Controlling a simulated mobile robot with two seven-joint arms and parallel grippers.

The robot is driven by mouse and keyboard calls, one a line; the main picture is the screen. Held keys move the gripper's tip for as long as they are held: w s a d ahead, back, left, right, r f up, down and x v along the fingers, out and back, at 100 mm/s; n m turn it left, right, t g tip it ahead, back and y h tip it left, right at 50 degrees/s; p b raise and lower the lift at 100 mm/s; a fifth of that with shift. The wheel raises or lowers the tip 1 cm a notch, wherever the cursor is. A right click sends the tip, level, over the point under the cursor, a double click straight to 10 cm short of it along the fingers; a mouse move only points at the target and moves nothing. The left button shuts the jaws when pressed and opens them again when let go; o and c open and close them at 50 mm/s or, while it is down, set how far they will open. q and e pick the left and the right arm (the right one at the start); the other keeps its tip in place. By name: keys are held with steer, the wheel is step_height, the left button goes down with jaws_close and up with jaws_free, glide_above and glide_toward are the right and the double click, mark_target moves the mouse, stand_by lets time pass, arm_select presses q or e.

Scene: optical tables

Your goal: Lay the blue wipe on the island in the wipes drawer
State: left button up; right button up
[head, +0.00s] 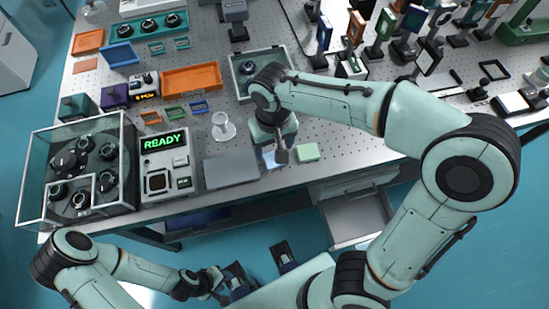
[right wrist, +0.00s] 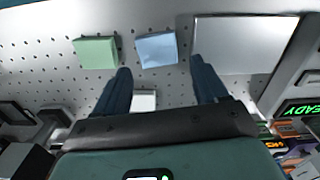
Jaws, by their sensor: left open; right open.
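The blue wipe (head: 269,159) lies on the table near its front edge, partly hidden by my right gripper (head: 276,152). In the right wrist view the blue wipe (right wrist: 157,49) is a flat light-blue square. It lies just beyond the fingertips of my open, empty right gripper (right wrist: 161,65), roughly between their lines. A green wipe (head: 306,152) lies beside it, also in the right wrist view (right wrist: 96,52). A drawer (head: 355,217) under the table's front edge is pulled out; its visible inside looks bare. My left gripper (head: 259,263) is open and empty, low in front of the table.
A flat grey plate (head: 231,172) lies left of the blue wipe. Orange trays (head: 191,78) and optics mounts (head: 385,25) stand behind. My right arm reaches over the table's right part.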

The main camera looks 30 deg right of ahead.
steer(key=shift+s+d+f+b, duration=0.15)
steer(key=shift+f+b, duration=0.1)
steer(key=shift+f, duration=1.15)
steer(key=shift+s+a+f+b, duration=0.15)
steer(key=shift+f+b, duration=0.1)
steer(key=shift+f, duration=1.1)
steer(key=shift+d, duration=0.1)
steer(key=c, duration=0.9)
